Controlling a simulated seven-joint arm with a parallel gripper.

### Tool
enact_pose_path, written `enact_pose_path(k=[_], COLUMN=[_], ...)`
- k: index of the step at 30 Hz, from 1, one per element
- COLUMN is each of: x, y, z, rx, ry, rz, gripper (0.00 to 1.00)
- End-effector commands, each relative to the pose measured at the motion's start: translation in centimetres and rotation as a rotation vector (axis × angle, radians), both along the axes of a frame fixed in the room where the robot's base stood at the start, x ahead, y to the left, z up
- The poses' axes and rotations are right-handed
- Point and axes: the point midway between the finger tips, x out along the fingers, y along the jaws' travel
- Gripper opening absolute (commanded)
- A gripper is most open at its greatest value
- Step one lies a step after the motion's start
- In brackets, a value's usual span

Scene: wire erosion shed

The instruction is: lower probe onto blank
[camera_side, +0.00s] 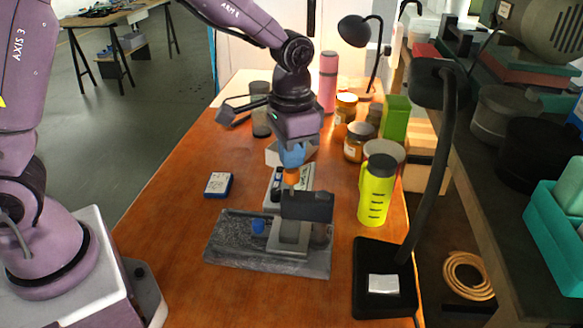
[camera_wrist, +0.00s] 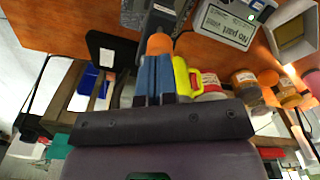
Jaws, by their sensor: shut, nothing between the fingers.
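My gripper (camera_side: 291,178) points down, with blue fingers together and orange tips, just above and behind the black block of the measuring fixture in the side view. It also shows in the wrist view (camera_wrist: 159,44), with nothing held. The fixture has a dark grey slab (camera_side: 230,248), a black block (camera_side: 307,206), a lighter grey block (camera_side: 289,236) below it and a blue knob (camera_side: 258,226) at its left. I cannot make out the probe or the blank separately. The fixture is partly cut off at the top of the wrist view (camera_wrist: 165,10). I cannot tell whether my fingertips touch it.
A pale readout box (camera_wrist: 225,24) reads "No part". A yellow bottle (camera_side: 376,192) stands right of the fixture. A black lamp (camera_side: 384,280) stands at the front right. Jars (camera_side: 356,142) and a pink flask (camera_side: 328,80) stand behind. The bench left of the small blue box (camera_side: 218,185) is clear.

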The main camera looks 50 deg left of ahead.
Motion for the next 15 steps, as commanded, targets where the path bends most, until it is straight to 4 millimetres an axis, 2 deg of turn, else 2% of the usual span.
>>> enact_pose_path(k=[15], x=[-0.03], y=[0.01], z=[-1.10], rx=[0.000], ry=[0.001], rz=[0.000], gripper=[0.00])
